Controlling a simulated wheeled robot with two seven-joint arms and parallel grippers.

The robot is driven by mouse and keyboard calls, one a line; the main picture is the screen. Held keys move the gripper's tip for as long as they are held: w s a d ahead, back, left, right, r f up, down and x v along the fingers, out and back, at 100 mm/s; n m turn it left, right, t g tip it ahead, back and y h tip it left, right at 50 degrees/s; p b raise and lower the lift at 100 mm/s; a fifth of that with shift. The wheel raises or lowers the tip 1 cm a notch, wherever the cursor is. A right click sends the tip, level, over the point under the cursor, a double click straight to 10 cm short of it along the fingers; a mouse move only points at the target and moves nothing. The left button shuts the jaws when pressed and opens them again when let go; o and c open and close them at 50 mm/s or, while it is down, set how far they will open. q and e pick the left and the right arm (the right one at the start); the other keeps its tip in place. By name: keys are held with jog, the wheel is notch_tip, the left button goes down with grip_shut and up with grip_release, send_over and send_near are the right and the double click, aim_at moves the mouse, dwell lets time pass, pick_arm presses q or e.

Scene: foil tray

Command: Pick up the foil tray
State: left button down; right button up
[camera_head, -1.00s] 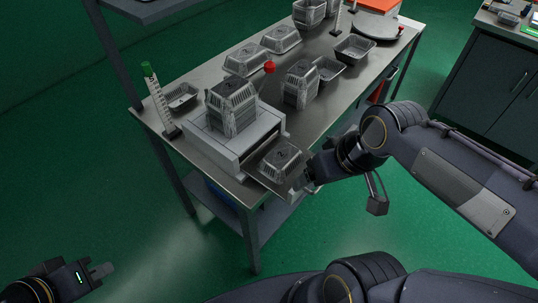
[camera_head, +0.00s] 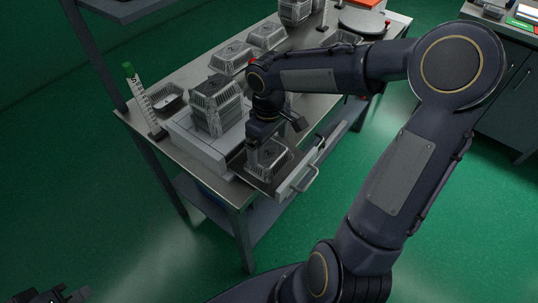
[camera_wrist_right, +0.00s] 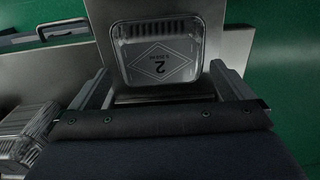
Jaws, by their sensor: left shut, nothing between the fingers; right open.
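The foil tray (camera_head: 275,155) sits in the pulled-out drawer (camera_head: 294,163) at the front of the white box unit. In the right wrist view the foil tray (camera_wrist_right: 160,60) shows a label with a "2" in a diamond. My right gripper (camera_head: 262,146) is over the tray, pointing down, and hides part of it in the head view. In the wrist view its fingers (camera_wrist_right: 159,72) are spread open, one on each side of the tray, with visible gaps and no clear contact. My left gripper (camera_head: 76,296) is shut and empty at the bottom left corner, partly cut off.
The white unit (camera_head: 200,150) carries stacked foil trays (camera_head: 212,105) close left of my right gripper. The drawer handle (camera_head: 300,181) sticks out past the table front. More trays (camera_head: 230,57) and a green-capped upright scale (camera_head: 140,92) stand on the metal table. Green floor in front is free.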

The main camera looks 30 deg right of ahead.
aim_at(269, 157)
notch_tip(269, 157, down, 3)
jog(key=shift+r, duration=0.2)
jog(key=c, duration=0.6)
jog(key=shift+r, duration=0.15)
jog(key=shift+c, duration=0.3)
